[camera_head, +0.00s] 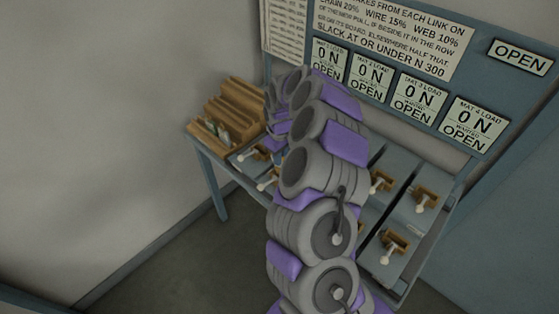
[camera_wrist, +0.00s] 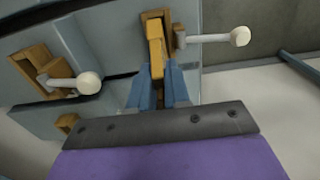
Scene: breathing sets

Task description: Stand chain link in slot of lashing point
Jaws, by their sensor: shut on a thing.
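In the wrist view a yellow-orange chain link (camera_wrist: 155,48) stands between the blue fingers of my gripper (camera_wrist: 157,75), which is shut on it. The link's far end overlaps a brown lashing point (camera_wrist: 170,18) with a white-knobbed lever (camera_wrist: 215,39) pointing right. The link hides part of this lashing point, so I cannot tell whether it is in the slot or just in front of it. A second lashing point (camera_wrist: 38,68) with a white knob is at the left. In the head view my arm hides the gripper and link.
In the head view a stepped wooden rack (camera_head: 232,108) stands at the table's left end. More lashing points with white levers (camera_head: 425,201) sit on grey mats to the right. A board with load displays (camera_head: 415,100), reading 0 N and OPEN, rises behind. A dark gap separates the mats.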

